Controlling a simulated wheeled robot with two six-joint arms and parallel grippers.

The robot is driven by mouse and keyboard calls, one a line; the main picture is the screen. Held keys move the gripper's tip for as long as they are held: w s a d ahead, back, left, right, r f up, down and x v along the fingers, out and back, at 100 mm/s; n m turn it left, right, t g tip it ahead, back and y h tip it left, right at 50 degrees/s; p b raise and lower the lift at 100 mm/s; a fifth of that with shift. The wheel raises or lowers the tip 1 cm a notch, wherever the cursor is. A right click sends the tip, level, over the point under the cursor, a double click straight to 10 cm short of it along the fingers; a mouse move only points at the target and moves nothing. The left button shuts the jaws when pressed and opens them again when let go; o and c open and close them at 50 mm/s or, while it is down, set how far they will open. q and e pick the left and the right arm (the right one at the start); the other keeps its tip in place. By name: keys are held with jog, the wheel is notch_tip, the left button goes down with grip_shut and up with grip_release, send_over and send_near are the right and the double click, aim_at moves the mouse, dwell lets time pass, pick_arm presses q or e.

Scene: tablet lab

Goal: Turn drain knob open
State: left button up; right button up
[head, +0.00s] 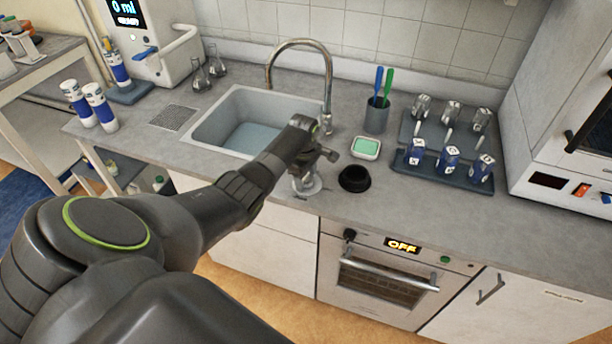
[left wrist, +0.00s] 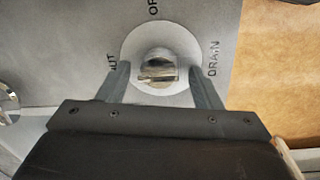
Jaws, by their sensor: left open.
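The drain knob (left wrist: 158,68) is a metallic grip in the middle of a round pale dial (left wrist: 135,48) in the left wrist view. Around the dial are letters: "UT" at left, partly hidden, "OP" at top, cut off, and "DRAIN" at right. The knob's bar lies roughly crosswise in that picture. My left gripper (left wrist: 160,76) is open, with one finger on each side of the knob and a gap to each side. In the head view, my left gripper (head: 305,178) points down over the dial on the counter front and mostly hides the knob. My right gripper is not in view.
The sink (head: 205,130) holds bluish water, with a curved faucet (head: 328,75) behind. Right of the gripper are a black round holder (head: 354,179), a green sponge dish (head: 366,147), a cup of brushes (head: 376,117) and a bottle rack (head: 430,172). An oven (head: 375,285) sits below.

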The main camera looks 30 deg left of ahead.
pick_arm(q)
jog(key=shift+c, duration=0.3)
jog(key=c, duration=0.9)
